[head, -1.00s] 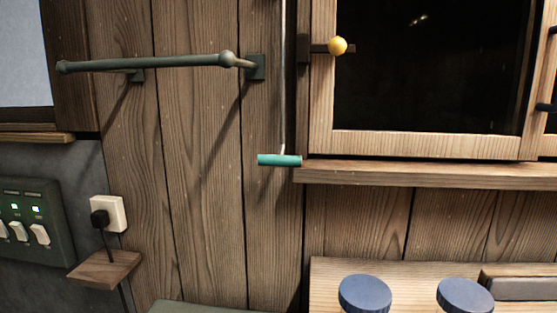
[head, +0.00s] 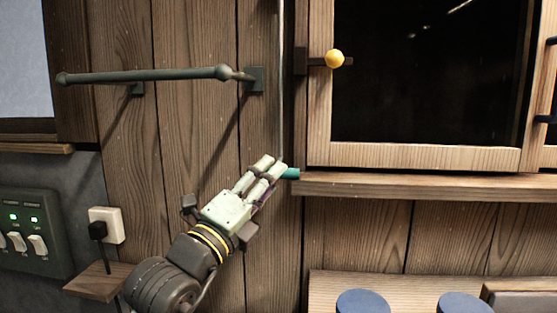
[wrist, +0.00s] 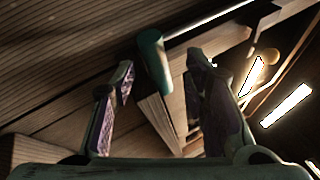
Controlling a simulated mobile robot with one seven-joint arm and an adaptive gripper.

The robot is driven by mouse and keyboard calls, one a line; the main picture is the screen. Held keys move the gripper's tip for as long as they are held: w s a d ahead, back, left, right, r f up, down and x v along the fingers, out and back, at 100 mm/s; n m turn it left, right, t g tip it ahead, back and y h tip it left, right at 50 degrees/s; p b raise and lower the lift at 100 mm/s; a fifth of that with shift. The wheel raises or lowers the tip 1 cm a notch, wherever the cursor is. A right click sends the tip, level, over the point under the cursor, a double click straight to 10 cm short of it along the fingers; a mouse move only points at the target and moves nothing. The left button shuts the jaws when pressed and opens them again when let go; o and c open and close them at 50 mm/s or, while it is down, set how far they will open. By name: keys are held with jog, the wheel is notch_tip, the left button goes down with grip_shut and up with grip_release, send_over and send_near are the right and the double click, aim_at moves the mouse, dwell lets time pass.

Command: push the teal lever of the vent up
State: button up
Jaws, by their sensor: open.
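The teal lever (head: 291,174) is a short cylinder at the lower end of a thin metal rod, just left of the window sill. My gripper (head: 274,165) is at the lever and covers its left part in the head view. In the wrist view the teal lever (wrist: 152,62) stands between the two fingertips and a little beyond them, nearer the left one. My gripper (wrist: 160,82) is open there, with a gap around the lever. I cannot tell whether either finger touches it.
A wooden window frame (head: 318,100) with a yellow knob (head: 334,58) is at the right, above a wooden sill (head: 420,187). A dark green rail (head: 150,75) is on the plank wall at upper left. A switch panel (head: 30,235) and a plug socket (head: 106,225) are at lower left.

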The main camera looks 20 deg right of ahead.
jog(key=shift+p+x, duration=0.65)
jog(key=shift+x, duration=1.65)
grip_shut()
jog(key=shift+r, duration=0.1)
